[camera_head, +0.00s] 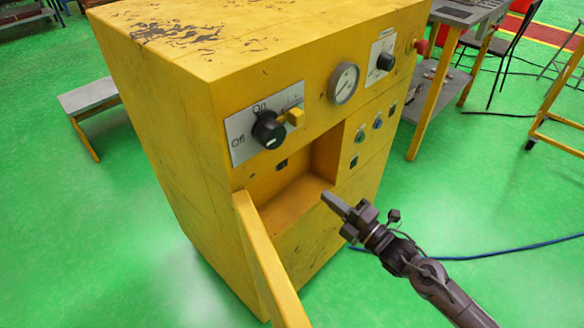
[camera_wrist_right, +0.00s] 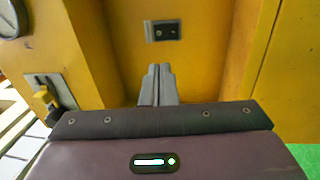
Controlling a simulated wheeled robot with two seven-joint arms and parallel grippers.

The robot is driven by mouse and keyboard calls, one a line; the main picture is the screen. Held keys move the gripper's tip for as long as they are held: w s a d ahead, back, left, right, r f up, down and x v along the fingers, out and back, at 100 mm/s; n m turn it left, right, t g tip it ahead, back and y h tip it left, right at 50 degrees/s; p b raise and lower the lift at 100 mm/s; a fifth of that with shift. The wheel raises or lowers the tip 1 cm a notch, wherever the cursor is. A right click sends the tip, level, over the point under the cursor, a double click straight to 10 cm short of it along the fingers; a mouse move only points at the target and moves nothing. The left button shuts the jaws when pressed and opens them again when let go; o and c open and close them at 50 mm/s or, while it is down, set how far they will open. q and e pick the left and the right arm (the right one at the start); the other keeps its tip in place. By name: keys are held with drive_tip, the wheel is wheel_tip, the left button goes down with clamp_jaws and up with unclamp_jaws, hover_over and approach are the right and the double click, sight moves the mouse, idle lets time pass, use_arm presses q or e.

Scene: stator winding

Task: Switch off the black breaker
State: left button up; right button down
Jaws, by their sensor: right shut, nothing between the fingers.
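A small black switch (camera_head: 282,164) sits on the back wall of the recess in the yellow cabinet; I take it to be the black breaker. My right gripper (camera_head: 335,203) is shut and empty, in front of the recess's right side, apart from the switch. In the right wrist view its closed fingers (camera_wrist_right: 157,84) point toward a small dark fitting (camera_wrist_right: 165,32) on a yellow wall, with a gap between; I cannot tell whether this is the same switch. My left gripper is not in view.
The cabinet (camera_head: 190,130) has an open yellow door (camera_head: 268,262) left of my right gripper. Above the recess are a black On/Off knob (camera_head: 268,130), a yellow handle (camera_head: 295,116) and a gauge (camera_head: 343,83). A blue cable (camera_head: 500,252) lies on the green floor.

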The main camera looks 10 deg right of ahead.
approach(284, 162)
drive_tip(key=r+x, duration=0.1)
drive_tip(key=x, duration=0.4)
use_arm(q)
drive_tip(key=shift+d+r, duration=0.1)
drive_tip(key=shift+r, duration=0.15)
use_arm(e)
drive_tip(key=shift+x, duration=0.9)
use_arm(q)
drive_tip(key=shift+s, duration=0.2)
use_arm(e)
drive_tip(key=shift+s+a+f, duration=0.15)
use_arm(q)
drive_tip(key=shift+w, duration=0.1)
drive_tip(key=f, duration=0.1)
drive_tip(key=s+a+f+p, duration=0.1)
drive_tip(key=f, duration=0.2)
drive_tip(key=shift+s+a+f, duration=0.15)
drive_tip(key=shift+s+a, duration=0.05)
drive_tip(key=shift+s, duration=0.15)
use_arm(e)
drive_tip(key=shift+w+r+h, duration=0.2)
drive_tip(key=shift+r+h, duration=0.15)
drive_tip(key=shift+h, duration=0.05)
use_arm(q)
drive_tip(key=shift+p, duration=0.3)
